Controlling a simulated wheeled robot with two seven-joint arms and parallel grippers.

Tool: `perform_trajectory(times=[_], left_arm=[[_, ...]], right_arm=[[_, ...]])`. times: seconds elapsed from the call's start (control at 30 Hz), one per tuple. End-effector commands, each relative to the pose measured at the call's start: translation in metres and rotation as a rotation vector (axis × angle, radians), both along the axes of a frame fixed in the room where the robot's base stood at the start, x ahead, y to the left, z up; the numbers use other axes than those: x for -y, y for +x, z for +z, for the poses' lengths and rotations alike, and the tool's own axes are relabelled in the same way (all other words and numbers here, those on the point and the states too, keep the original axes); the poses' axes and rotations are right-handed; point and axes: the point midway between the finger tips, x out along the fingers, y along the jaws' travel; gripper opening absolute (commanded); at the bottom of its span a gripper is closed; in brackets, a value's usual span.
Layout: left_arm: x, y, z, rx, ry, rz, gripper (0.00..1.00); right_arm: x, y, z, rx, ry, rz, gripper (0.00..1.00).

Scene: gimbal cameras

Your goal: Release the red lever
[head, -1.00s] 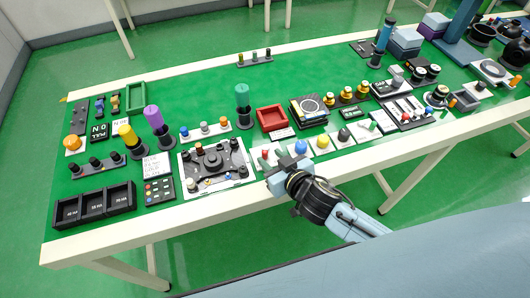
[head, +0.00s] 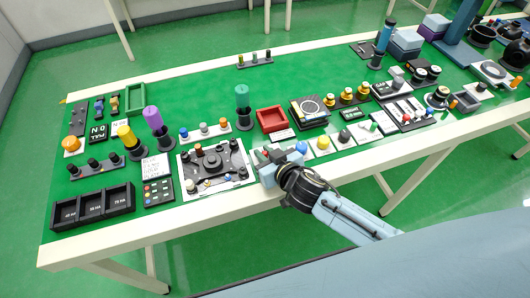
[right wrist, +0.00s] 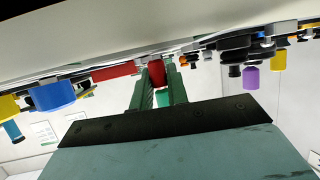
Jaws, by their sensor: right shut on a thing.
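The red lever (right wrist: 157,71) shows in the right wrist view as a red upright piece between the two green fingers of my right gripper (right wrist: 159,84). In the head view my right gripper (head: 268,160) is over the spot at the table's front edge where the lever stands, and it hides most of the lever. The gripper is shut on the lever. The lever's base and exact tilt are hidden. My left gripper is not in view.
A blue knob (head: 301,148) and a yellow knob (head: 323,142) stand close to the right of my gripper. A black control panel on a white plate (head: 243,178) lies just to its left. A red tray (head: 259,121) lies behind. The floor in front is clear.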

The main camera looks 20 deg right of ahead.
Motion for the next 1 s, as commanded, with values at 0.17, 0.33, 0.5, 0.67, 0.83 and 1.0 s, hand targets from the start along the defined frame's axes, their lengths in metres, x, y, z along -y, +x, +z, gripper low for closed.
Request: perform_trajectory(times=[0.17,0.33,0.5,0.67,0.83,1.0], left_arm=[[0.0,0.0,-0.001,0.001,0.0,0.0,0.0],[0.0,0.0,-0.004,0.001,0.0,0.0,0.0],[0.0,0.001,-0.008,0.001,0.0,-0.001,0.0],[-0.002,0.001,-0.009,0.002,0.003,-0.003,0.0],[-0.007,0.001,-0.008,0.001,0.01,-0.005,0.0],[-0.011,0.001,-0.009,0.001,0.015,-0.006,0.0]], right_arm=[[-0.002,0.0,0.0,0.001,0.003,-0.014,0.0],[-0.005,0.001,0.0,0.002,0.009,-0.08,0.0],[-0.006,0.002,0.0,0.003,0.006,-0.14,0.0],[-0.006,0.003,0.001,0.003,0.003,-0.163,0.0],[-0.005,0.003,0.001,0.003,0.001,-0.164,0.0],[-0.005,0.003,0.001,0.003,0.001,-0.163,0.24]])
